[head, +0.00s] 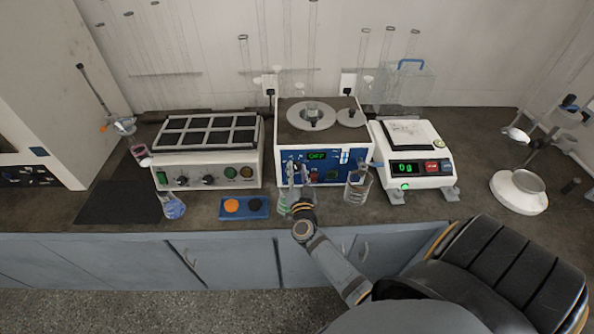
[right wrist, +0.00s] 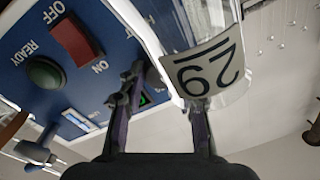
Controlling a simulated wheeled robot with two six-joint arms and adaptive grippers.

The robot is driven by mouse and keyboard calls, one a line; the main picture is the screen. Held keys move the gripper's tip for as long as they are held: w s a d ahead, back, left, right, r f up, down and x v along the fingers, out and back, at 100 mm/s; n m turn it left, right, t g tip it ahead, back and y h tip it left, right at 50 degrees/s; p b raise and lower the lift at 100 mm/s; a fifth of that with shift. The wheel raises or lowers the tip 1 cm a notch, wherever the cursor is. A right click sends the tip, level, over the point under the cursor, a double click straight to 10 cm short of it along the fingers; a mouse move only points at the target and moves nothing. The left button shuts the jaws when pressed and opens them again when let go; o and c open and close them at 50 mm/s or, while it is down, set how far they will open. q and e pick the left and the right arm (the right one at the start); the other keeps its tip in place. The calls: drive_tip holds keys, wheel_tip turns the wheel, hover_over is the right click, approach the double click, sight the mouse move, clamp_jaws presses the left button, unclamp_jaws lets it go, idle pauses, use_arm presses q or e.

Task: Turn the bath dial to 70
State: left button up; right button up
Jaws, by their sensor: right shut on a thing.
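The bath (head: 324,140) has a blue front panel, and its green display (head: 317,156) reads OFF. My right gripper (head: 298,182) is at the left part of this panel. In the right wrist view the panel (right wrist: 95,20) appears upside down, with a red ON/OFF switch (right wrist: 76,42) and a green READY button (right wrist: 44,73). There my right gripper (right wrist: 165,85) has its fingers on both sides of the dark bath dial (right wrist: 152,80), shut on it. The dial is mostly hidden, and I cannot read its pointer. My left gripper is not in view.
Glassware with a numbered label (right wrist: 207,68) is close to my right gripper. A glass beaker (head: 357,190) stands before the bath's right side. A balance (head: 415,170) is to the right and a block heater (head: 205,165) to the left. A flask (head: 172,206) is near the front edge.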

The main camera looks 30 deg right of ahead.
drive_tip(key=shift+m, duration=1.1)
drive_tip(key=o, duration=1.1)
drive_tip(key=shift+o, duration=0.2)
drive_tip(key=v, duration=1.2)
